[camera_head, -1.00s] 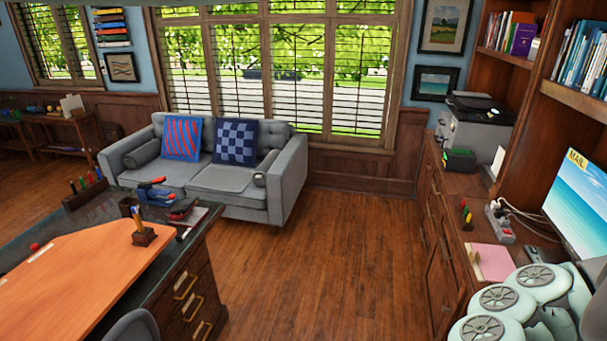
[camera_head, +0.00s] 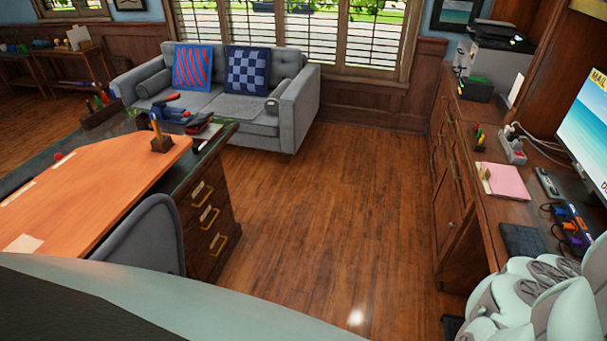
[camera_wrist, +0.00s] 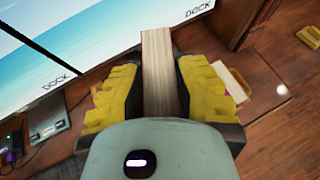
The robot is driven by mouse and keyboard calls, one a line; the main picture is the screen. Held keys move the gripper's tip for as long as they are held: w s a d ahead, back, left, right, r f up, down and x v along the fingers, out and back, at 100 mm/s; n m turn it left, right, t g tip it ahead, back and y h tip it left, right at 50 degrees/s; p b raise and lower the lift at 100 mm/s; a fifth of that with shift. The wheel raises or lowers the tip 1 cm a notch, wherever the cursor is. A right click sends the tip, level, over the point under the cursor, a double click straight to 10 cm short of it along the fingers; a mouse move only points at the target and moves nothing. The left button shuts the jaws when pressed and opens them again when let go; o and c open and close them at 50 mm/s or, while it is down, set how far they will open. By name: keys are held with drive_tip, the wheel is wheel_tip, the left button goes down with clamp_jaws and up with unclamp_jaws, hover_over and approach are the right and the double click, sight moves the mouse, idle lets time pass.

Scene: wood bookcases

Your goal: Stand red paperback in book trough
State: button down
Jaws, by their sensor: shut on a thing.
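In the wrist view my gripper (camera_wrist: 157,68) has its two yellow fingers closed on the sides of a book (camera_wrist: 158,98). The book's cream page edges face the camera. In the head view my gripper and the held book do not show. I cannot make out a book trough for certain in either view.
A desk with an orange top (camera_head: 95,190) and a grey chair (camera_head: 145,235) stand at left. A grey sofa (camera_head: 285,105) stands under the window. A wooden counter (camera_head: 485,215) with a monitor (camera_head: 585,120) runs along the right. The floor (camera_head: 335,200) between is clear.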

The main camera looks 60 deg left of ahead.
wheel_tip(320, 180, down, 18)
drive_tip(key=b, duration=0.8)
drive_tip(key=shift+d+b, duration=0.15)
drive_tip(key=shift+b, duration=0.25)
drive_tip(key=shift+s+f, duration=0.1)
drive_tip(key=shift+f, duration=0.05)
drive_tip(key=c, duration=0.8)
unclamp_jaws()
drive_tip(key=shift+c, duration=0.2)
drive_tip(key=shift+r, duration=0.2)
drive_tip(key=p+v, duration=0.1)
drive_tip(key=v, duration=1.1)
drive_tip(key=shift+f, duration=0.15)
